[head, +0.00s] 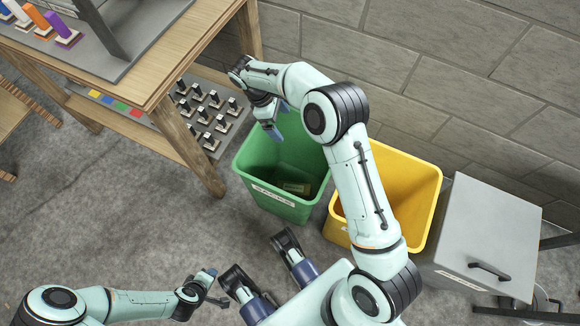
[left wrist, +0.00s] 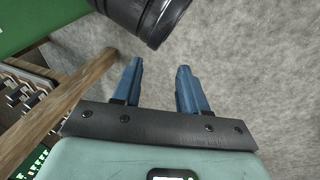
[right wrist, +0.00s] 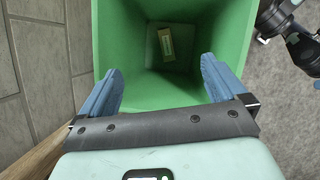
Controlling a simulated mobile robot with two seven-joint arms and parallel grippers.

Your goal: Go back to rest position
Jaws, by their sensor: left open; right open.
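My right gripper (head: 277,118) is over the green bin (head: 282,207) with its fingers apart and nothing between them. In the right wrist view the open fingers (right wrist: 160,82) straddle the bin's opening. A small flat tan piece (head: 297,188) lies on the bin's floor; it also shows in the right wrist view (right wrist: 166,41). My left gripper (head: 215,287) is low at the bottom left of the head view, over the floor. In the left wrist view its fingers (left wrist: 159,68) are apart and empty.
A wooden table (head: 165,60) with a lower shelf of small black-and-white pieces (head: 210,110) stands left of the green bin. A yellow bin (head: 425,190) and a grey lidded box (head: 490,225) stand to the right, by the block wall.

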